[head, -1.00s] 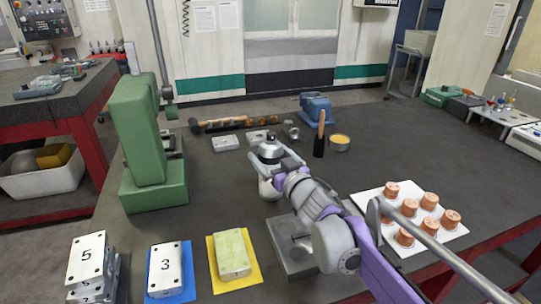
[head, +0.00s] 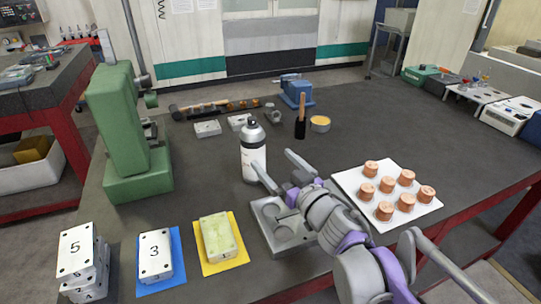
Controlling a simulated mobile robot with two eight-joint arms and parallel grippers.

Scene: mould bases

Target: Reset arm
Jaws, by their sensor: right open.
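My right gripper (head: 271,159) reaches in from the lower right. Its two fingers are spread apart, with nothing held between them. A white bottle with a dark cap (head: 253,158) stands upright on the table just beyond and left of the fingers. The left finger overlaps the bottle's lower right edge in the picture; I cannot tell whether they touch. My right forearm covers part of a grey metal block (head: 268,215). My left gripper is out of view.
A white tray (head: 349,182) with several copper-coloured cylinders lies right of my arm. Number plates on blue (head: 145,288) and yellow mats (head: 237,261) and a stack (head: 78,250) lie front left. A green press (head: 115,120) stands at left. The table's middle right is clear.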

